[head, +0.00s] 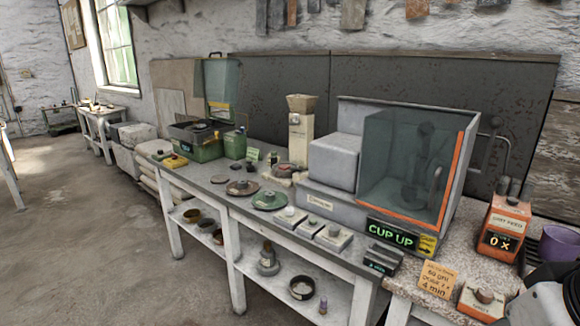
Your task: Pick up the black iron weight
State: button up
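I cannot tell for certain which thing is the black iron weight. Small dark pieces sit on a brown round plate (241,194) and a green round plate (280,202) on the long bench. A small dark rounded piece (333,231) also rests on a pale block near the bench's front edge. All are too small to identify surely. My gripper is not in view; only a white and black part of my arm shows at the lower right corner.
A large glass-fronted machine (410,165) with a "CUP UP" sign fills the bench's right half. An orange device (502,228) and a purple pot (560,245) stand on the speckled right-hand top. Bowls and bottles occupy the lower shelf (225,262). Floor (90,240) at left is clear.

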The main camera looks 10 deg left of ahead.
aim_at(250, 168)
jog(key=i+j, duration=0.35)
jog(key=i+j+z, duration=0.1)
jog(key=i+j, duration=0.25)
jog(key=j, duration=0.2)
jog(key=i+j, duration=0.35)
jog(key=j, duration=0.15)
jog(key=i+j+z, duration=0.1)
jog(key=i+j, duration=0.25)
jog(key=j, duration=0.15)
jog(key=i+j, duration=0.35)
jog(key=j, duration=0.15)
jog(key=i+j+z, duration=0.1)
jog(key=i+j, duration=0.2)
jog(key=j, duration=0.25)
jog(key=i+j, duration=0.35)
jog(key=j, duration=0.15)
jog(key=i+j+z, duration=0.1)
jog(key=i+j, duration=0.2)
jog(key=j, duration=0.25)
